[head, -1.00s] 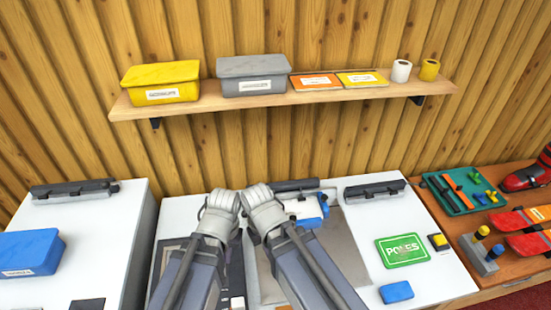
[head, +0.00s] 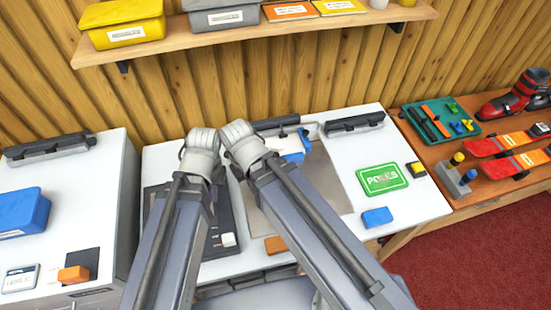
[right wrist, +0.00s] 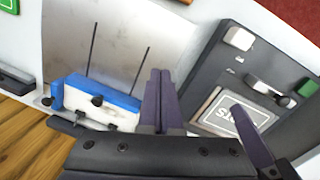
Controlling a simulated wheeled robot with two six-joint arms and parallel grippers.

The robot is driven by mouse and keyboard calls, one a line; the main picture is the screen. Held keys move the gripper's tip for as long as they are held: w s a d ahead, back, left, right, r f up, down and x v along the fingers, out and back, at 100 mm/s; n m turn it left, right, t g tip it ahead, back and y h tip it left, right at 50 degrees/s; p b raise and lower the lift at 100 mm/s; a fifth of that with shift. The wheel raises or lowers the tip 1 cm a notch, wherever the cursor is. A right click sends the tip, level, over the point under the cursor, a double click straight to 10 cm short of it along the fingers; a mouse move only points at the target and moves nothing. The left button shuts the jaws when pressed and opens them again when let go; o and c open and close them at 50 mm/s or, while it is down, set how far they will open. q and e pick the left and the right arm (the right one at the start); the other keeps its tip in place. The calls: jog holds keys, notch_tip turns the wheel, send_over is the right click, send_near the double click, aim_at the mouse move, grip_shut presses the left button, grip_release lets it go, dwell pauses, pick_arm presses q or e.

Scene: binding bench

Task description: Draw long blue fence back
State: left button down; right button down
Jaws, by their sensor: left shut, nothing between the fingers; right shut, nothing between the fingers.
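The blue fence (right wrist: 108,92) is a blue bar along a white block with dark knobs, at the back edge of a grey plate (right wrist: 120,45) with two thin dark rods or slots. In the head view the fence (head: 291,157) shows only partly, behind my right wrist. My right gripper (right wrist: 160,75) is shut and empty, beside the fence and apart from it in the right wrist view. My left gripper (right wrist: 237,108) is shut and empty over a dark panel (right wrist: 220,72) with a grey label. In the head view my forearms hide both pairs of fingertips.
A green card (head: 382,179) and a blue block (head: 377,217) lie on the white bench to the right. An orange block (head: 275,244) is near the front. A shelf (head: 270,33) with bins hangs above. A brown side table (head: 480,140) holds tools.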

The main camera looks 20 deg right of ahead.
aim_at(275, 154)
jog(key=c, duration=1.6)
grip_release()
